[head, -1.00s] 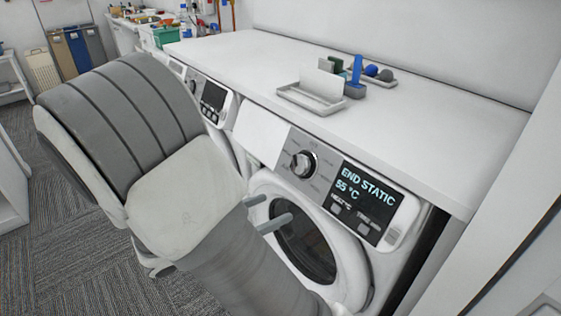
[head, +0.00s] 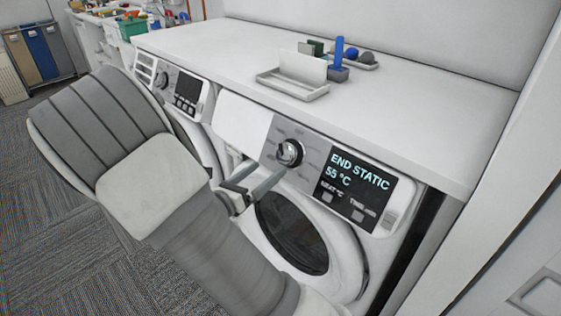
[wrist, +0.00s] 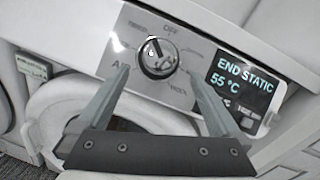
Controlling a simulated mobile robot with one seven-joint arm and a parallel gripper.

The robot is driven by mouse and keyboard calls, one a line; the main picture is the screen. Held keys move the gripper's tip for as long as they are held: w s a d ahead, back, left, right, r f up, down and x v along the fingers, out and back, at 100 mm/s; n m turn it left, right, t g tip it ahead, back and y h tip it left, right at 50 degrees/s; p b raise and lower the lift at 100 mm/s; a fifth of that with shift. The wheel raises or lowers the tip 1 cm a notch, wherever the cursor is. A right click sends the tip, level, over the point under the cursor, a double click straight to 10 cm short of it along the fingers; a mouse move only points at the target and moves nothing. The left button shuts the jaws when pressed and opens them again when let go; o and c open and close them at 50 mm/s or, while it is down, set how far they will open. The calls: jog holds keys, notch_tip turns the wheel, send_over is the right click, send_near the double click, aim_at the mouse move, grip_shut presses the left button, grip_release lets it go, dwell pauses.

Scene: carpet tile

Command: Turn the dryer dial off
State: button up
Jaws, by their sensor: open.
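The dryer (head: 240,122) is the nearer white front-loading machine. Its round chrome dial (head: 290,153) sits on a grey panel left of a lit display (head: 355,185) reading END STATIC, 55 °C. In the wrist view, the dial (wrist: 157,62) has OFF printed above it. Its pointer seems to tilt a little left of OFF, but I cannot be sure. My gripper (head: 264,169) is open and empty, just below and left of the dial. In the wrist view, its fingertips appear on either side of the dial, apart from it. Contact is not visible.
A white counter (head: 200,48) overhangs the machines, carrying a tray (head: 290,84) and small items. A second machine (head: 185,92) stands to the left. The dryer's round door (head: 345,255) is shut below the panel. A white wall or frame closes the right side.

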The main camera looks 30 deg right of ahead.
aim_at(280, 156)
jog(key=b+x, duration=0.1)
jog(key=x, duration=0.5)
jog(key=shift+w+d, duration=0.2)
jog(key=shift+d, duration=0.15)
jog(key=c, duration=1.3)
jog(key=shift+o, duration=0.2)
jog(key=shift+m, duration=0.3)
jog(key=m+g, duration=0.1)
jog(key=m, duration=0.1)
jog(key=m+g+h, duration=0.1)
jog(key=m+g, duration=0.1)
jog(key=m, duration=0.1)
jog(key=shift+w+a+m, duration=0.1)
jog(key=shift+w+m, duration=0.15)
jog(key=shift+m, duration=0.05)
jog(key=shift+w+m+g+p, duration=0.15)
jog(key=shift+m+g, duration=0.6)
jog(key=shift+m, duration=0.65)
jog(key=shift+w+m+g+p, duration=0.15)
jog(key=shift+m+g, duration=0.6)
jog(key=shift+m, duration=0.65)
jog(key=shift+s, duration=0.1)
